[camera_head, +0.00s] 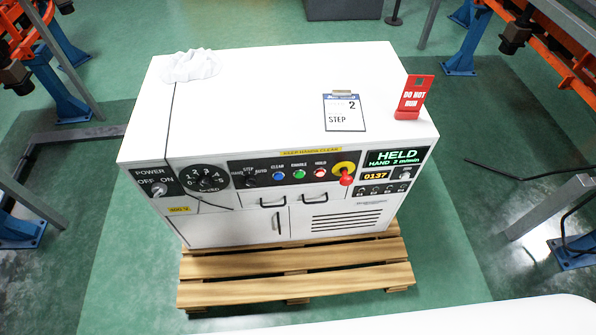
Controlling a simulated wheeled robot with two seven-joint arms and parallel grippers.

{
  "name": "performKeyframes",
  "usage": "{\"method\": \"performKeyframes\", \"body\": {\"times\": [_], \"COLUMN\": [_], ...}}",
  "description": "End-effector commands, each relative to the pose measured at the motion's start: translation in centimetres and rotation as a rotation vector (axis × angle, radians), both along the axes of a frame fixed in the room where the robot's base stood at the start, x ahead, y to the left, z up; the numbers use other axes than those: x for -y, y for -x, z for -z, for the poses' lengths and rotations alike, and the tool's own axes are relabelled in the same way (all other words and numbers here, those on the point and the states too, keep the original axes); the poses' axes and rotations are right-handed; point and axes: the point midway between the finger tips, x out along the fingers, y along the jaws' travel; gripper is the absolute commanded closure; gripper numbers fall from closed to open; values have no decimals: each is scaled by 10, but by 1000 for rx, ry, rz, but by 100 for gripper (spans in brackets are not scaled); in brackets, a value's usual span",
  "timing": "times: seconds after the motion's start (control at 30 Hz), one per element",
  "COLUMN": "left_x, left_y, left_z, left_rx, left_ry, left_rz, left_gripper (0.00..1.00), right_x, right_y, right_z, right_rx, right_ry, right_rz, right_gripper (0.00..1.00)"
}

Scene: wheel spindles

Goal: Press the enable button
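The enable button (299,174) is a small round green button on the dark strip of the control cabinet's (230,110) front panel. It sits between the blue clear button (278,176) on its left and the red hold button (320,172) on its right. Nothing covers it. The green screen (396,158) at the panel's right reads "HELD" and "HAND 2 m/min". Neither of my grippers is in view.
A red knob (346,180) stands out at the panel's right, by a yellow disc. A red "DO NOT" tag (411,98), a "STEP" card (344,112) and a white cloth (190,66) are on top. The cabinet stands on a wooden pallet (300,274); orange-and-blue racks flank it.

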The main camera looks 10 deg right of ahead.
Motion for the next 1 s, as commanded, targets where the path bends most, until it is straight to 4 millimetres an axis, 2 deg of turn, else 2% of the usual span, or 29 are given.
{"method": "performKeyframes", "body": {"times": [0.37,0.47,0.73,1.0], "left_x": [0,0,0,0], "left_y": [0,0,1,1], "left_z": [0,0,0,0], "left_rx": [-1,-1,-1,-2], "left_ry": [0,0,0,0], "left_rz": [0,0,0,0], "left_gripper": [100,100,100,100], "right_x": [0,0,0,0], "right_y": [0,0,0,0], "right_z": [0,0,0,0], "right_rx": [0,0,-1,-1], "right_ry": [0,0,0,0], "right_rz": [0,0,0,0], "right_gripper": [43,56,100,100]}}
